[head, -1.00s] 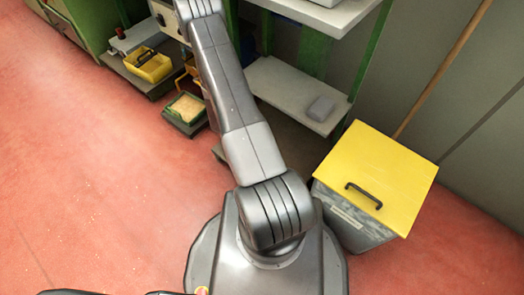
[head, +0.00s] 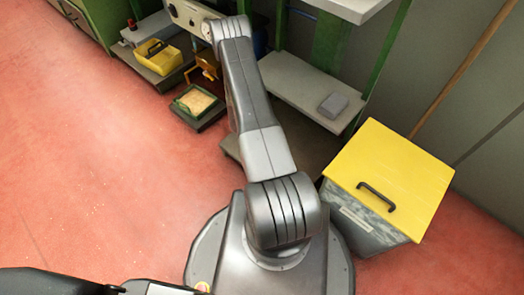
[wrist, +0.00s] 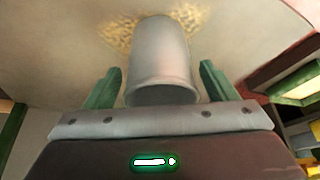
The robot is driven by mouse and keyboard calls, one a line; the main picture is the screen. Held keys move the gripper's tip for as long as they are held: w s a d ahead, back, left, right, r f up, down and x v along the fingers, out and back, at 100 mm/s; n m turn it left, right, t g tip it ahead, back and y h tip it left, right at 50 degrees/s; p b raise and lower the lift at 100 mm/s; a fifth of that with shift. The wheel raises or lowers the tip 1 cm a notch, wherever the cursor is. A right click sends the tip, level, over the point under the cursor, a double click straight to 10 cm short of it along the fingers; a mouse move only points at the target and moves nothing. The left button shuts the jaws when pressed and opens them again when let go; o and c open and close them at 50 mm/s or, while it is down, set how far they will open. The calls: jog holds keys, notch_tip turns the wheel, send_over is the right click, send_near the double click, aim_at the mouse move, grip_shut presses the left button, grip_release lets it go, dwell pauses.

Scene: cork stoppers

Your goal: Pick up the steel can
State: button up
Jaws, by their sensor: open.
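The steel can (wrist: 162,50) is a plain grey cylinder at the top middle of the wrist view. It is against a pale surface (wrist: 60,45) with cork-coloured granules around its far end. My gripper (wrist: 161,76) is open, with one green finger on each side of the can. A gap shows between each finger and the can, and nothing is gripped. In the head view neither the can nor my fingers can be made out; my arm reaches up to the top of the picture.
A bin with a yellow lid (head: 390,165) stands right of my base. A shelf with a grey block (head: 333,105) is behind it. A yellow tote (head: 158,56) and a green tray of granules (head: 196,102) are at upper left. The red floor (head: 90,190) at left is clear.

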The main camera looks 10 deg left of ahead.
jog(key=shift+x, duration=0.75)
jog(key=c, duration=1.1)
